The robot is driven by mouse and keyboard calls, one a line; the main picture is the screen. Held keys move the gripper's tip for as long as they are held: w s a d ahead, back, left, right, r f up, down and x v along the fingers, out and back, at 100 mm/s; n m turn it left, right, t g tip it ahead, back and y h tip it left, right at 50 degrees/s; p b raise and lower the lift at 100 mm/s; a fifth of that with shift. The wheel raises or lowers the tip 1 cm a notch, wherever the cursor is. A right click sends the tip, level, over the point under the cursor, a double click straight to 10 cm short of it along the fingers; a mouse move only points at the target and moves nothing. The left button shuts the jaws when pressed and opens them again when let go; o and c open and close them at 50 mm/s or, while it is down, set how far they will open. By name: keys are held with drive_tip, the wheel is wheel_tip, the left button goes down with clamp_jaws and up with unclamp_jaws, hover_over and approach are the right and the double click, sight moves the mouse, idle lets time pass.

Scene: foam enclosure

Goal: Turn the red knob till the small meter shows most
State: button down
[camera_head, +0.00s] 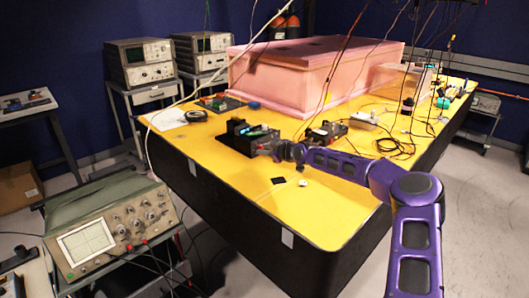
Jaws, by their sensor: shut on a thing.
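My purple arm reaches in from the right over the yellow table (335,215). My gripper (266,149) is small and dark in this view, at the right end of a black block-shaped device (237,142) with a green part on top. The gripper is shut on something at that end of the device. The red knob cannot be made out; the gripper's fingers seem to cover that spot. The small meter and its reading are too small to tell.
A second black device (327,133) with cables stands behind my arm. A black square (279,180) and a small white piece (302,183) lie in front. A pink foam box (300,75) fills the back. An oscilloscope (112,222) stands at the lower left. Cables hang overhead.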

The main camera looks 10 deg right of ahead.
drive_tip(key=shift+d+m+g+y+b, duration=0.1)
drive_tip(key=shift+m+g+y+b, duration=0.25)
drive_tip(key=shift+m+b, duration=0.6)
drive_tip(key=c, duration=0.6)
unclamp_jaws()
drive_tip(key=shift+c, duration=0.2)
drive_tip(key=v, duration=1.7)
drive_tip(key=shift+d, duration=0.15)
drive_tip(key=shift+s, duration=0.1)
